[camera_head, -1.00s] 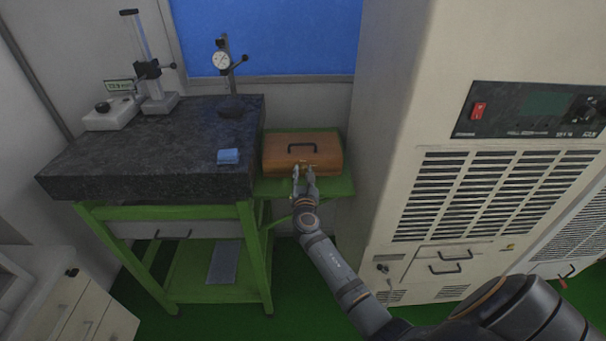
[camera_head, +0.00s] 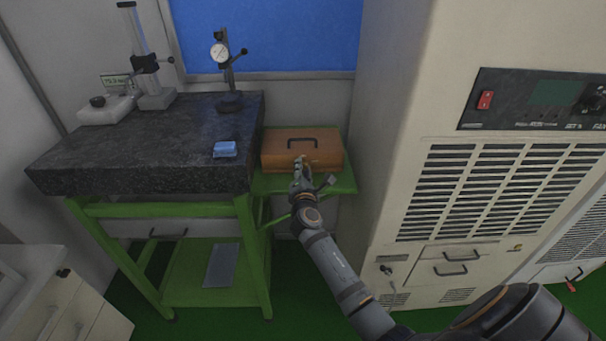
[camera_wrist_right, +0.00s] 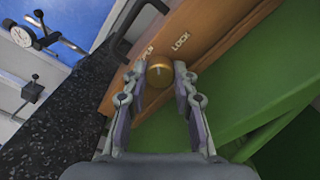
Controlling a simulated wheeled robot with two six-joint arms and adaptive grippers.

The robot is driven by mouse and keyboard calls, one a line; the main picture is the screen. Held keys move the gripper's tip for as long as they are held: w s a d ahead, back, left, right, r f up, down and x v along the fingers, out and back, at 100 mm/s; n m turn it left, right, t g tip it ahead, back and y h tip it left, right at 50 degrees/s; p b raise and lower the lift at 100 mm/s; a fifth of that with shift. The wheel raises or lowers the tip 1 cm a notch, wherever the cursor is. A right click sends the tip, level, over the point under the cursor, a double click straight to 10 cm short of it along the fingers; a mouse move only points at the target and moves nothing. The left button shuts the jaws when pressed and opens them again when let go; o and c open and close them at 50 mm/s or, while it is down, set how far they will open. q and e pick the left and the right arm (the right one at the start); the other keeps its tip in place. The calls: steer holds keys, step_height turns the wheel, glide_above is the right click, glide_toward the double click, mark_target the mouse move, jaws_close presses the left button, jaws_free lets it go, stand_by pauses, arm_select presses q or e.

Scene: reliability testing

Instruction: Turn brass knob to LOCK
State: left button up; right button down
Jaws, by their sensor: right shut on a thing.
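The orange-brown wooden case (camera_head: 276,152) stands closed on a green shelf. Its front also shows in the right wrist view (camera_wrist_right: 215,30). There the round brass knob (camera_wrist_right: 159,71) sits on the front, with a small dark mark on its face. The word LOCK (camera_wrist_right: 180,42) is printed up and right of it. A second label (camera_wrist_right: 147,50) at upper left is partly hidden. My right gripper (camera_wrist_right: 159,69) is shut on the knob, one finger on each side. In the head view my right gripper (camera_head: 302,168) is at the case front. My left gripper is not in view.
A dark granite table (camera_head: 110,150) with a dial gauge stand (camera_head: 227,75) and a blue block (camera_head: 225,149) is left of the case. A tall beige cabinet (camera_head: 395,150) stands close on the right. The case has a black handle (camera_head: 301,142).

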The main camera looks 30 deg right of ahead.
steer(key=m+b, duration=0.1)
steer(key=m, duration=0.1)
steer(key=m+b, duration=0.2)
steer(key=m, duration=0.1)
steer(key=shift+f+m, duration=0.25)
steer(key=shift+m, duration=0.05)
steer(key=shift+r+m+b, duration=0.15)
steer(key=shift+m+b, duration=1.4)
steer(key=shift+m, duration=0.55)
steer(key=c, duration=1.1)
jaws_free()
steer(key=shift+r, duration=0.1)
steer(key=shift+o, duration=0.2)
steer(key=v, duration=1.2)
